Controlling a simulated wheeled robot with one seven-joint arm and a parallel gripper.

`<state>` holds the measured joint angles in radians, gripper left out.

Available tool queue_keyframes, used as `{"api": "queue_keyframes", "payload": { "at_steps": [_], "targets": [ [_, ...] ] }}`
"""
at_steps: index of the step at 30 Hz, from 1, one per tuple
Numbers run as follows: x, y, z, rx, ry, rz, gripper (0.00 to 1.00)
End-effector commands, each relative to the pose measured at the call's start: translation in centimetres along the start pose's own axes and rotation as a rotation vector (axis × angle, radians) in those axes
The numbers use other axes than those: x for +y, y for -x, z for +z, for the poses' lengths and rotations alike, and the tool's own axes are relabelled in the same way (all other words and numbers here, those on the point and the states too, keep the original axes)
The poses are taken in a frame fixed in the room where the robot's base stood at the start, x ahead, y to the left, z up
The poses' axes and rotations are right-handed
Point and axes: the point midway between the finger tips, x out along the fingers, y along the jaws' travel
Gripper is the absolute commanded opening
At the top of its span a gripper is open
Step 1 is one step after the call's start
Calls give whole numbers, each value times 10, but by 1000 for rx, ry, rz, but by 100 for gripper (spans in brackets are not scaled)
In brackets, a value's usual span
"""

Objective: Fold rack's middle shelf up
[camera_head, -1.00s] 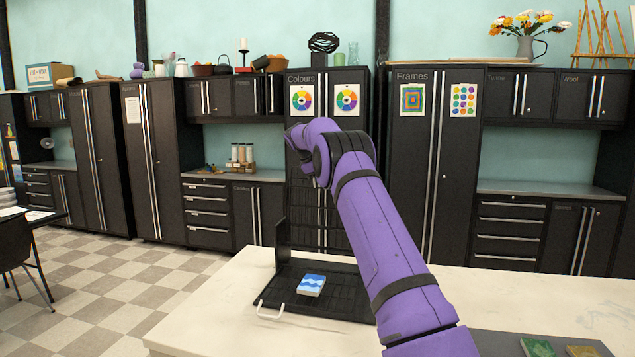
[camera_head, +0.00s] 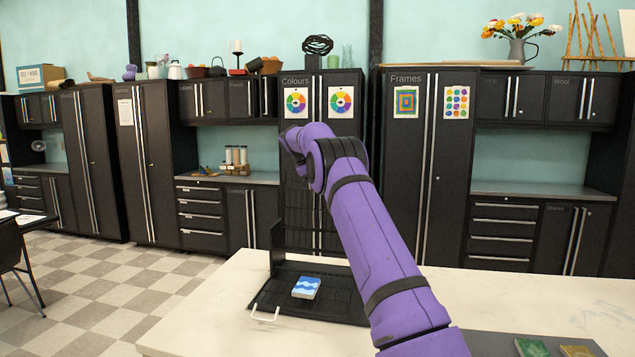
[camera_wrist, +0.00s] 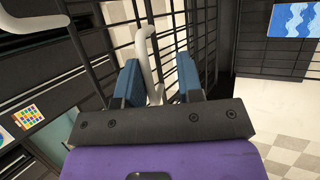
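The black wire rack (camera_head: 322,306) stands on the pale table, with one shelf lying flat and barred panels rising behind it. A white handle (camera_head: 265,316) is at the flat shelf's front left. A blue-and-white soap bar (camera_head: 306,287) lies on that shelf and also shows at top right in the wrist view (camera_wrist: 293,18). In the wrist view my gripper (camera_wrist: 160,82) has its blue fingertips apart, with a white handle (camera_wrist: 143,50) reaching between them against black bars. I cannot tell whether they touch it. In the head view my purple arm hides the gripper and part of the rack.
The pale table (camera_head: 220,312) has free room left of the rack. Green and yellow blocks (camera_head: 530,347) lie on a grey surface at front right. Black cabinets (camera_head: 432,150) line the wall behind. Another white handle (camera_wrist: 35,12) shows at top left in the wrist view.

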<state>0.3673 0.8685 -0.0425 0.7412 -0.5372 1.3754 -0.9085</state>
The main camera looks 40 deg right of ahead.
Motion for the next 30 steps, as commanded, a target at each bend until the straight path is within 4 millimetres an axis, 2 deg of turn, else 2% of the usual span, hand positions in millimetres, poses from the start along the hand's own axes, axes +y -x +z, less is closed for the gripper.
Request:
{"api": "queue_keyframes", "payload": {
  "at_steps": [5,12,18,24,30],
  "targets": [
    [1,18,0,2,-1,3,34],
    [0,62,-1,2,-1,2,34],
    [0,93,-1,2,0,2,34],
    [0,105,-1,0,0,0,34],
    [0,107,0,0,0,0,34]
  ]
}}
